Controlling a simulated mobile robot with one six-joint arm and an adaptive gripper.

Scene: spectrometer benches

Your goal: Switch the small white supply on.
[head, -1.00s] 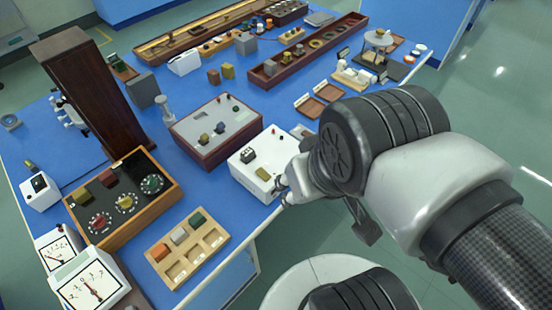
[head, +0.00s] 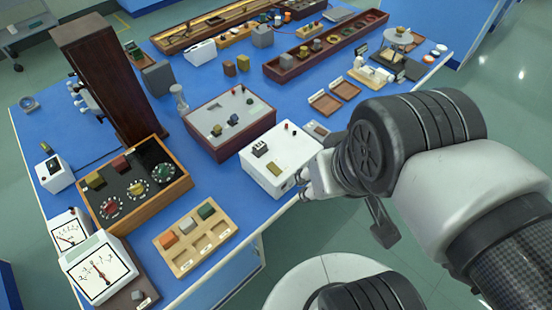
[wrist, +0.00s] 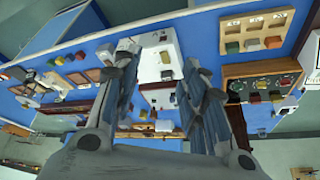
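The small white supply (head: 290,150) is a white box near the front edge of the blue bench. Its top carries a dark switch-like block (head: 259,148), a small olive-yellow block (head: 274,170) and red and dark terminals. Whether the switch is on or off is too small to tell. My gripper (head: 303,186) is by the supply's right front side, partly hidden behind my wrist; contact cannot be told. In the wrist view my gripper (wrist: 160,72) has its fingers spread with nothing held, and the supply (wrist: 152,42) shows between and beyond them.
A maroon box with a grey top (head: 210,118) stands just behind the supply. A wooden tray of coloured blocks (head: 185,262) and a wooden-framed dial box (head: 135,213) are to the left. Wooden trays (head: 345,90) lie behind right. Bare blue bench shows between them.

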